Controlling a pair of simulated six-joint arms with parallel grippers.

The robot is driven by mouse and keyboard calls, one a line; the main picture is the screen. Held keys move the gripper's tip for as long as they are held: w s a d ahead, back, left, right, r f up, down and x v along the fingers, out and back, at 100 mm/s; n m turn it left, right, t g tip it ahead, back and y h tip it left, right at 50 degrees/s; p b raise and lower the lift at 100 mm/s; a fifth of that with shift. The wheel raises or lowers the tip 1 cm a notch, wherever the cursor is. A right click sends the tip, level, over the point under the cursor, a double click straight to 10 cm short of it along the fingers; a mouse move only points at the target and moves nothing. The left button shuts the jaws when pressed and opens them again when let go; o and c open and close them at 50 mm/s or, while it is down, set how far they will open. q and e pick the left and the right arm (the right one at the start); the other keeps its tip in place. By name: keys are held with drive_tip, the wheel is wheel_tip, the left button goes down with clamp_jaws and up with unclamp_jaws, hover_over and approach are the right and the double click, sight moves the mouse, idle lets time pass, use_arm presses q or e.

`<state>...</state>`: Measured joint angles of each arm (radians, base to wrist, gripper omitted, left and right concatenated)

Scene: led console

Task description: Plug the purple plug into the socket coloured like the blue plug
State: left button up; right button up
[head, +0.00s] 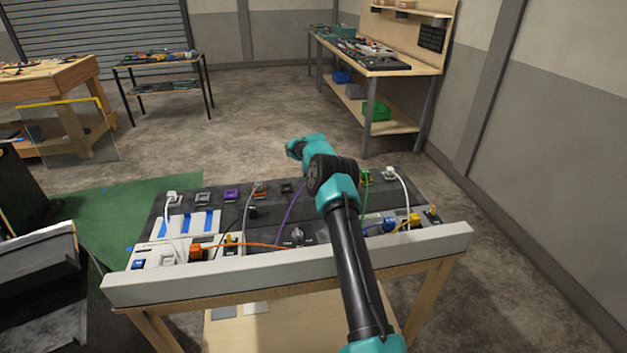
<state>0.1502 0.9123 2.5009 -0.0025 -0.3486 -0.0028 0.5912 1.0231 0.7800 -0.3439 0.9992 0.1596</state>
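A purple cable (290,211) rises from the middle of the console (420,240) and passes behind my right arm. I cannot see the purple plug; the arm may hide it. A blue plug (388,225) sits at the console's right side. A purple-coloured socket (231,195) is in the back row at left. A small socket right of it, close to my arm, looks dark bluish (286,188), but its colour is hard to tell. My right arm reaches over the console from the bottom; its gripper fingers are hidden. My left gripper is out of view.
An orange plug (196,252) with its cable lies front left. A yellow plug (414,219), a green plug (364,177) and white plugs (171,197) with loose cables stand around. A pale rail (200,281) edges the front. Workbenches stand far behind.

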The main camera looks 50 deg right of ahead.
drive_tip(key=shift+s+f, duration=0.25)
drive_tip(key=shift+f, duration=0.8)
drive_tip(key=o, duration=0.7)
drive_tip(key=shift+c, duration=0.6)
drive_tip(key=shift+o, duration=0.2)
drive_tip(key=shift+r, duration=0.1)
drive_tip(key=shift+w+r, duration=0.1)
drive_tip(key=shift+r, duration=0.55)
drive_tip(key=o, duration=0.4)
drive_tip(key=shift+r, duration=0.45)
drive_tip(key=shift+c, duration=0.2)
drive_tip(key=shift+w+r, duration=0.15)
drive_tip(key=shift+r, duration=2.4)
drive_tip(key=shift+a, duration=0.1)
